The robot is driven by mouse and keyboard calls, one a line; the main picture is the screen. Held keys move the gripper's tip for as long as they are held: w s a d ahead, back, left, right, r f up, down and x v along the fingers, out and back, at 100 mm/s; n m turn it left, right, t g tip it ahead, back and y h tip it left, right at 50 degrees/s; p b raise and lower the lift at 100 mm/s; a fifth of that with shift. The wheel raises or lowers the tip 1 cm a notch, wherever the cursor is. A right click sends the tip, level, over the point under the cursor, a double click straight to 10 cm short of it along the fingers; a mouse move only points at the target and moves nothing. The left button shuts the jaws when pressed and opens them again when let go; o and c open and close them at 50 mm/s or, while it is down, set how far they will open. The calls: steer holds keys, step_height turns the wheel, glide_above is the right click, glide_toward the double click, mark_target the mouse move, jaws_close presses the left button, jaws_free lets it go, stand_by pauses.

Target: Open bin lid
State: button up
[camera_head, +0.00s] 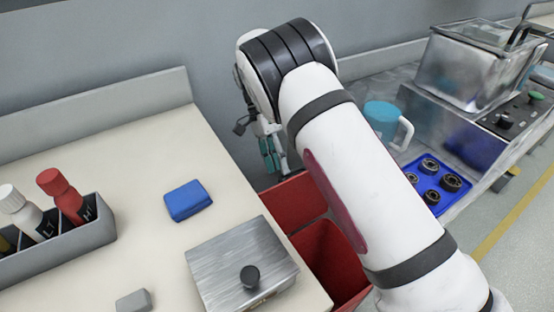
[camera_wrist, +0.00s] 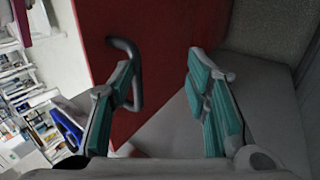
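The red bin (camera_head: 328,258) stands in the gap between the two counters in the head view, partly hidden by my arm. A red panel (camera_head: 294,203), which looks like its lid, shows at its back; its exact angle is unclear. In the wrist view the red panel (camera_wrist: 175,30) fills the upper middle and carries a grey bar handle (camera_wrist: 137,68). My gripper (camera_wrist: 162,68) is open, with teal pads apart. The handle's bar lies just right of the left finger, overlapping its tip in view; contact cannot be told. In the head view my gripper (camera_head: 271,152) is above the panel's back.
The left counter (camera_head: 130,120) holds a blue block (camera_head: 188,200), a metal box with a black knob (camera_head: 240,265) and a grey bottle holder (camera_head: 70,245). At right are a blue mug (camera_head: 381,118), a blue tray with rings (camera_head: 425,190) and a metal machine (camera_head: 465,70).

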steer(key=shift+o, duration=1.4)
steer(key=shift+s+f, duration=0.25)
steer(key=shift+f, duration=0.55)
steer(key=shift+v, duration=4.15)
steer(key=shift+c, duration=1.4)
steer(key=shift+d, duration=0.2)
jaws_close()
steer(key=w+a+r+n+t+y+p, duration=0.25)
steer(key=w+n+t+p, duration=0.3)
steer(key=n, duration=1.25)
steer(key=s+d+f, duration=0.3)
steer(key=f, duration=0.6)
steer(key=shift+s+d+g+y+b, duration=0.25)
steer(key=shift+g+y+b, duration=0.05)
steer(key=shift+g+y, duration=0.15)
